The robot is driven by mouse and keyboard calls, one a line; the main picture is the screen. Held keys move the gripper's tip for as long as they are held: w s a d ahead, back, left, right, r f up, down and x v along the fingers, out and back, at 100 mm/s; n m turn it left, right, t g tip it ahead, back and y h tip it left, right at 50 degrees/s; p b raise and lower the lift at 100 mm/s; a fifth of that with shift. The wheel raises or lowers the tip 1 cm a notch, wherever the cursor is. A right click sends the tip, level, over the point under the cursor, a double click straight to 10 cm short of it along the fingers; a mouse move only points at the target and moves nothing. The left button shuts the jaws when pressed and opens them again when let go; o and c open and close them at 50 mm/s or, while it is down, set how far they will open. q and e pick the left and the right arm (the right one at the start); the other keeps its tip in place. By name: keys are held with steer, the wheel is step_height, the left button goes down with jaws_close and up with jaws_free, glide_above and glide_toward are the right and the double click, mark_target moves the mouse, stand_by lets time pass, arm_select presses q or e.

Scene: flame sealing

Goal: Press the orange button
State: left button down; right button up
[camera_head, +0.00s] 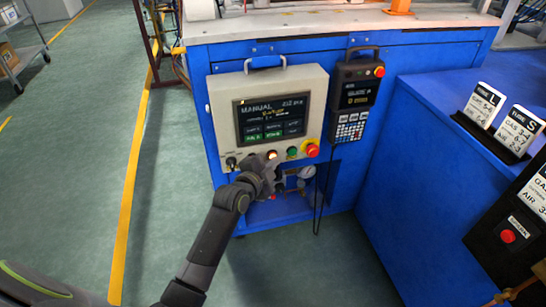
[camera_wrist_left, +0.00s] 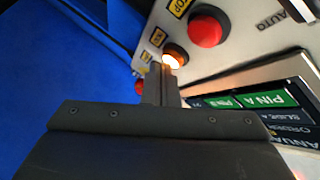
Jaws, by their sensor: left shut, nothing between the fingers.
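My left gripper (camera_head: 268,172) is shut and empty, just below and in front of the button row. In the left wrist view its fingertips (camera_wrist_left: 160,72) lie right at the edge of the orange button. I cannot tell whether they touch it or press it in. My right gripper is not in view.
A green button (camera_head: 292,153) and a red button (camera_head: 312,150) sit to the right of the orange one. A handheld pendant (camera_head: 356,95) hangs beside the panel. The blue cabinet (camera_head: 380,150) stands behind, and open floor (camera_head: 80,200) lies to the left.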

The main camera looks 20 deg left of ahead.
arm_select(q)
steer(key=shift+w+a, duration=0.1)
steer(key=shift+w, duration=0.1)
steer(key=shift+s, duration=0.1)
stand_by(0.4)
steer(key=shift+s+d+p, duration=0.3)
steer(key=shift+s+d, duration=0.15)
steer(key=shift+s, duration=0.2)
steer(key=s+d, duration=0.1)
steer(key=s, duration=0.1)
steer(key=s+d+p, duration=0.1)
steer(key=s, duration=0.1)
steer(key=shift+d, duration=0.4)
stand_by(0.6)
